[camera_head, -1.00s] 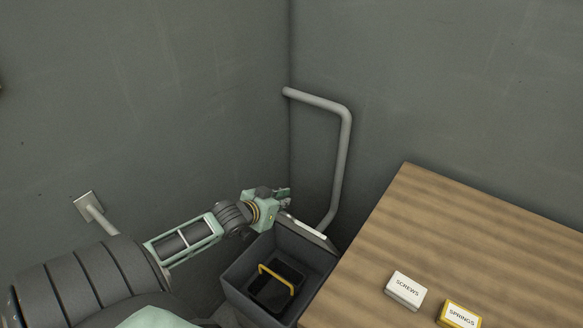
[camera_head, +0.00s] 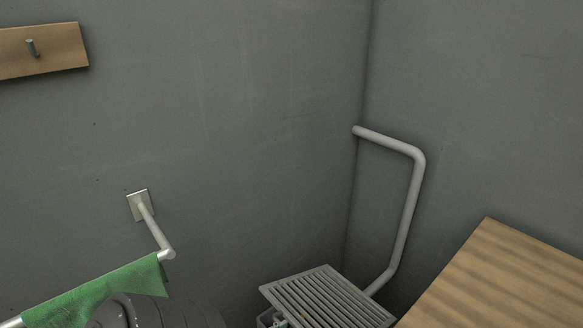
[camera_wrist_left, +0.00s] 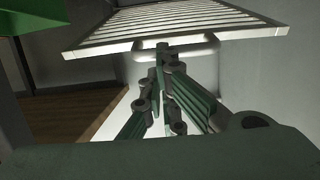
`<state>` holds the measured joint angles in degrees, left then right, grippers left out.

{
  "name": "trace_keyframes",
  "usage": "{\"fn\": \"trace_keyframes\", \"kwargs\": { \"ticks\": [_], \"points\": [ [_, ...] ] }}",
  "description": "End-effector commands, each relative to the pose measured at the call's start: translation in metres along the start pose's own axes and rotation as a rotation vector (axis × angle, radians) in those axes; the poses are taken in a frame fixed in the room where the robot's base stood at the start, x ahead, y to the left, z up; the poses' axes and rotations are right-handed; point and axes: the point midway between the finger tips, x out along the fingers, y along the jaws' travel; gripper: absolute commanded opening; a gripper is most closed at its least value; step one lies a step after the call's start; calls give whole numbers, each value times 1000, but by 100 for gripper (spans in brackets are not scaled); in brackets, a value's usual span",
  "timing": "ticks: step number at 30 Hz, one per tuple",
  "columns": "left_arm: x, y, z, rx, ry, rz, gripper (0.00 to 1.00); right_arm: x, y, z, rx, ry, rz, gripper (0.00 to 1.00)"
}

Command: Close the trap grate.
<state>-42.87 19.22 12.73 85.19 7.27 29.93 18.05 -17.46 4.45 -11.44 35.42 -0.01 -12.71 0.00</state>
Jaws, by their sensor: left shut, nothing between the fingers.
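The slatted grey trap grate (camera_head: 325,297) shows at the bottom of the head view, with its slatted face turned up. Part of the dark trap box (camera_head: 265,318) shows at its left corner; the rest is hidden or out of frame. I cannot tell whether the grate lies fully flat. In the left wrist view the grate (camera_wrist_left: 180,22) spans the top, with a rounded loop below its near edge. My left gripper (camera_wrist_left: 161,50) is shut and empty, its fingertips at that edge; I cannot tell whether they touch. My right gripper is not in view.
A wooden table (camera_head: 500,275) stands right of the grate. A grey pipe (camera_head: 408,205) comes down the wall behind it. A wall rail (camera_head: 155,232) with a green cloth (camera_head: 105,290) is at left. A wooden hook board (camera_head: 45,50) hangs at upper left.

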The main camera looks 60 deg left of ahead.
Motion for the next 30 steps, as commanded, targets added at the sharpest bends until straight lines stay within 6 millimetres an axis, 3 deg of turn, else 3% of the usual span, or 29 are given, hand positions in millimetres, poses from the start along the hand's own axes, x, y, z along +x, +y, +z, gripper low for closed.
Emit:
{"fn": "trace_keyframes", "kwargs": {
  "ticks": [1, 3, 9, 26, 30],
  "points": [
    [-1, 0, 16, 0, -2, -1, 0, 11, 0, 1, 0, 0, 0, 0],
    [-3, 0, 27, 0, -1, -1, 0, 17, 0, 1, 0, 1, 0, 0],
    [-5, 0, 43, 0, 0, 0, 0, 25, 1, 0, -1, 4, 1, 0],
    [-7, 0, 46, 0, 0, 0, 0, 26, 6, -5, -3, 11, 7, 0],
    [-17, 0, 47, 0, -2, 0, 0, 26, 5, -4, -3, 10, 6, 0]
  ]
}}
